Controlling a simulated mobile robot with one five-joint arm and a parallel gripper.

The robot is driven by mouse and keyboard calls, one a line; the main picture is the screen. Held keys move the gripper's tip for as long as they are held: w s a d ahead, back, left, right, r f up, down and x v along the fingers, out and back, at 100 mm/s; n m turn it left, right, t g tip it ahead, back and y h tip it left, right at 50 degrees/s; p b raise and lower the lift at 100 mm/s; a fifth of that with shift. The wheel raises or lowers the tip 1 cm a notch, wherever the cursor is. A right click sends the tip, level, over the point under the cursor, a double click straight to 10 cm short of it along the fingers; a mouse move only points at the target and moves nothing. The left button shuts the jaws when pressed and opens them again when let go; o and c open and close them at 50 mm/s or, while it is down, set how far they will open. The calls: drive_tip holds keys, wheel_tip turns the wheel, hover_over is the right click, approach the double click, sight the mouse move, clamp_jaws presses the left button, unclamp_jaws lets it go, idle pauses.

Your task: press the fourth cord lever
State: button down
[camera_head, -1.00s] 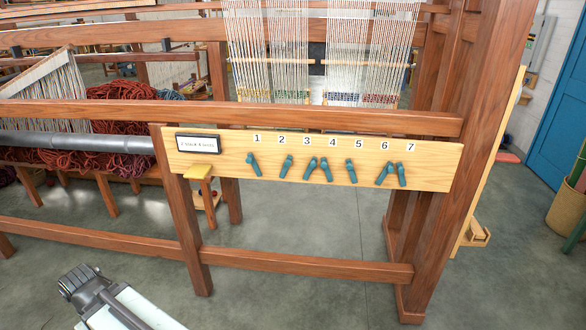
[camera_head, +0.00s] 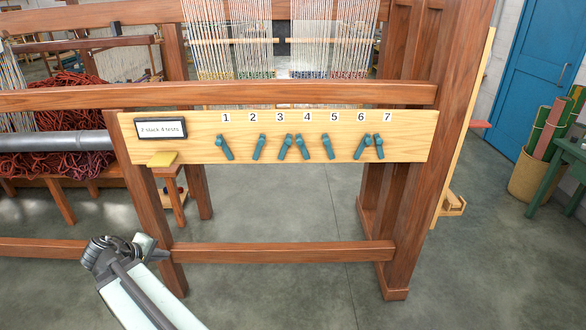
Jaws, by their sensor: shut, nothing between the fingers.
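A pale wooden board (camera_head: 410,150) on the loom frame carries a row of teal levers under the numbers 1 to 7. The fourth lever (camera_head: 302,147) hangs below and slightly left of the number 4 (camera_head: 307,117), its lower end tilted right. It is close to the third lever (camera_head: 286,147), which tilts the other way, and their tops nearly meet. My gripper (camera_head: 159,254) is at the lower left, small and partly hidden behind my arm's joint. It is shut and empty, well below and left of the levers, touching none.
The fifth lever (camera_head: 327,147) is just right of the fourth. A loom rail (camera_head: 290,253) crosses below, with open floor in front.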

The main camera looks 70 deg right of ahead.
drive_tip(key=s+d+r+g+h+b, duration=0.1)
drive_tip(key=s+d+h+b, duration=0.3)
drive_tip(key=d, duration=0.6)
drive_tip(key=s+d+r+g+h+b, duration=0.1)
drive_tip(key=s+d+h+b, duration=0.15)
drive_tip(key=s+d, duration=0.55)
drive_tip(key=s+d+r+n+h+b, duration=0.4)
drive_tip(key=s+d, duration=0.1)
drive_tip(key=d, duration=0.3)
drive_tip(key=s+d+r+n+h+b, duration=0.4)
drive_tip(key=s+d, duration=0.1)
drive_tip(key=d, duration=0.3)
drive_tip(key=shift+s+n, duration=0.35)
drive_tip(key=shift+n, duration=0.05)
drive_tip(key=shift+r, duration=0.15)
drive_tip(key=p, duration=0.5)
approach(303, 149)
drive_tip(key=w+d+r, duration=0.2)
drive_tip(key=w+r, duration=0.2)
drive_tip(key=s+r+p, duration=0.2)
drive_tip(key=shift+s+d, duration=0.3)
